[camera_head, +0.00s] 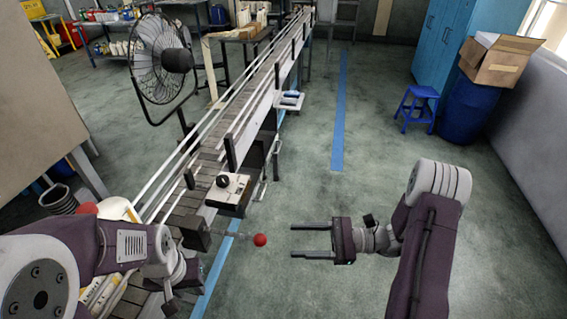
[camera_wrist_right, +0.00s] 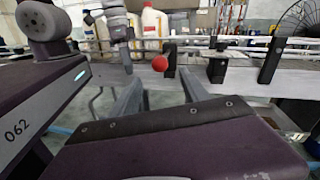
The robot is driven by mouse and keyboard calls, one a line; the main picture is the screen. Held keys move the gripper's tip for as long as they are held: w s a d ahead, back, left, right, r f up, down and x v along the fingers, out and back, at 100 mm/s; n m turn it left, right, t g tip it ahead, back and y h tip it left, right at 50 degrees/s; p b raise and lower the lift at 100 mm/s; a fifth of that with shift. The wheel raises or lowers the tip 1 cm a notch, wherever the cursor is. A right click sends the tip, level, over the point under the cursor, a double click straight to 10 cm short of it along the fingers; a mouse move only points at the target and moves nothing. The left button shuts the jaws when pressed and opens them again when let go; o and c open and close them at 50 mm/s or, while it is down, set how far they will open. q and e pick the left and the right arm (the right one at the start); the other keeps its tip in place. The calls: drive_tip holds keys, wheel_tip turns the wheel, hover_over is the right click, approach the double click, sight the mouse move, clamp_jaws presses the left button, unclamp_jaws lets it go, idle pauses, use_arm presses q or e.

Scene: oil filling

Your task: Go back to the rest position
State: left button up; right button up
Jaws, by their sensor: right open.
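My right gripper (camera_head: 292,241) is open and empty, its two dark fingers pointing left in the head view. Its fingers (camera_wrist_right: 160,85) also show apart in the right wrist view. A red ball knob (camera_head: 260,240) on a thin rod stands just left of the fingertips in the head view, with a visible gap. The knob (camera_wrist_right: 160,63) appears beyond and between the fingers in the right wrist view. My left gripper (camera_head: 176,284) is at the lower left, mostly hidden by its own wrist, so its fingers cannot be made out.
A conveyor (camera_head: 246,112) runs from lower left to the back. A small white box with a black knob (camera_head: 228,186) is mounted on its side. A white jug (camera_head: 118,209) is partly behind my left arm. A fan (camera_head: 160,62) stands left. The floor at centre right is clear.

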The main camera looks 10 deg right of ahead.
drive_tip(key=s+a+r+n+g+h, duration=0.2)
drive_tip(key=s+a+r+n+g, duration=0.3)
drive_tip(key=a+n+g, duration=0.15)
drive_tip(key=s+d+f+n+g+h, duration=0.1)
drive_tip(key=s+f+n+h, duration=0.15)
drive_tip(key=s+h, duration=0.2)
drive_tip(key=s+f+n+g+h, duration=0.1)
drive_tip(key=s+f+n+h, duration=0.15)
drive_tip(key=s+h, duration=0.2)
drive_tip(key=w+d+f+n+t+h, duration=0.2)
drive_tip(key=w+d+n+t+h, duration=0.1)
drive_tip(key=d, duration=0.3)
drive_tip(key=w+d+f+n+t+h, duration=0.2)
drive_tip(key=w+d+n+t+h, duration=0.1)
drive_tip(key=d, duration=0.3)
drive_tip(key=shift+w+d+f+t+h, duration=0.25)
drive_tip(key=shift+w+d+t+h, duration=0.05)
drive_tip(key=shift+w+t, duration=0.15)
